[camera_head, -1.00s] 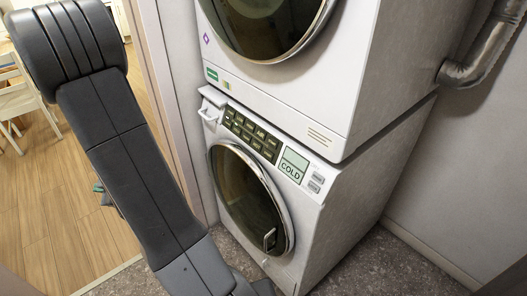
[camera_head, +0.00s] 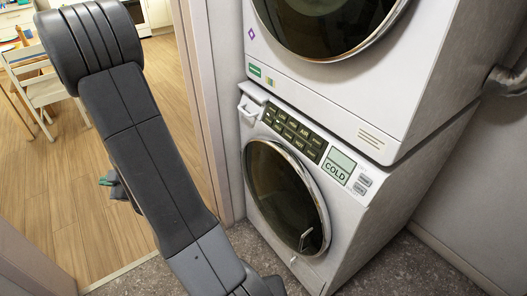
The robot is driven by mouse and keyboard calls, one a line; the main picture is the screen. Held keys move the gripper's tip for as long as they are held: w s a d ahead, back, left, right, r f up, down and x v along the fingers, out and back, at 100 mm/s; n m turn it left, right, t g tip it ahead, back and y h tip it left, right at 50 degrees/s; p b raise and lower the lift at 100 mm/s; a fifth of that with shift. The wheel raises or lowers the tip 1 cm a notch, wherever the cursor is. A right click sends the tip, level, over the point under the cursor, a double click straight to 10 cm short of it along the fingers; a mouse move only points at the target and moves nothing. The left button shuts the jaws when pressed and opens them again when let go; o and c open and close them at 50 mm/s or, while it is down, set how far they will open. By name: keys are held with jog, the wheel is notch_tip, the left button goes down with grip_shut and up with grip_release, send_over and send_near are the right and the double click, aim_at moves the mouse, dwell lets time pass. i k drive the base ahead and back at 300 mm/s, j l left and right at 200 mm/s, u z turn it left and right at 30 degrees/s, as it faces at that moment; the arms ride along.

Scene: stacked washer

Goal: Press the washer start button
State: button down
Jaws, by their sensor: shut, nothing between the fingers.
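The washer (camera_head: 385,218) is the lower white machine of a stack, with a round dark door (camera_head: 284,197). Its slanted control panel has a dark block of several buttons (camera_head: 293,133) and a display reading COLD (camera_head: 337,168). Two small grey buttons, an upper one (camera_head: 364,180) and a lower one (camera_head: 359,189), sit right of the display. Their labels are too small to read, so I cannot tell which is start. My dark arm crosses the left side of the picture, left of the washer. I cannot make out my gripper, and nothing of mine touches the panel.
A dryer-like white machine (camera_head: 330,95) stands on top of the washer. A doorway frame (camera_head: 207,120) is to the left, with wood floor and a chair (camera_head: 40,88) beyond. A metal duct (camera_head: 507,82) is at the right. Grey speckled floor (camera_head: 385,270) lies open before the washer.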

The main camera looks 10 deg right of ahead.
aim_at(313, 155)
jog(key=i+j, duration=0.1)
jog(key=j, duration=0.55)
jog(key=i+j, duration=0.15)
jog(key=j, duration=0.15)
jog(key=z, duration=2.7)
